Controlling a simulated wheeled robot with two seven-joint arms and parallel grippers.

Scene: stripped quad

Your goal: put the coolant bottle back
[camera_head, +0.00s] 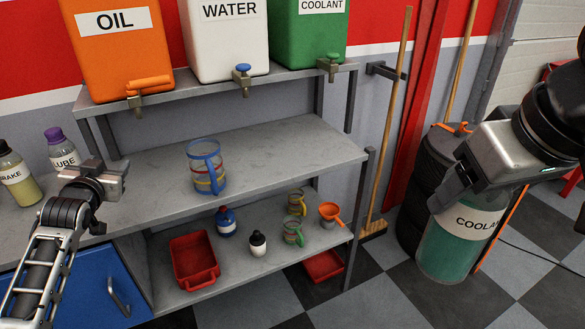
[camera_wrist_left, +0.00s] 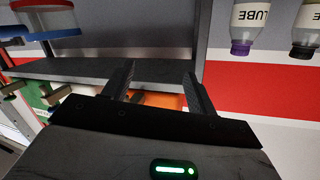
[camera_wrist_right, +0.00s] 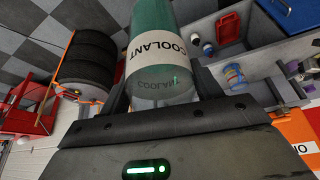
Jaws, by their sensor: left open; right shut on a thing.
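The coolant bottle (camera_head: 455,240) is a large clear bottle with a white COOLANT label and green liquid, at the right of the head view. My right gripper (camera_head: 450,190) is shut on it and covers its top. In the right wrist view the bottle (camera_wrist_right: 158,55) sits between the fingers of the right gripper (camera_wrist_right: 160,95). Whether the bottle touches the floor is hard to tell. My left gripper (camera_head: 118,172) is open and empty above the bench at the left. Its two spread fingers show in the left wrist view (camera_wrist_left: 160,85).
OIL, WATER and green COOLANT tanks (camera_head: 308,40) stand on the top shelf. A blue-handled jug (camera_head: 206,170) stands on the middle shelf (camera_head: 290,150); BRAKE and LUBE bottles (camera_head: 62,152) are at left. Tyres (camera_head: 420,190) and a broom (camera_head: 385,130) are near the coolant bottle. The middle shelf's right part is clear.

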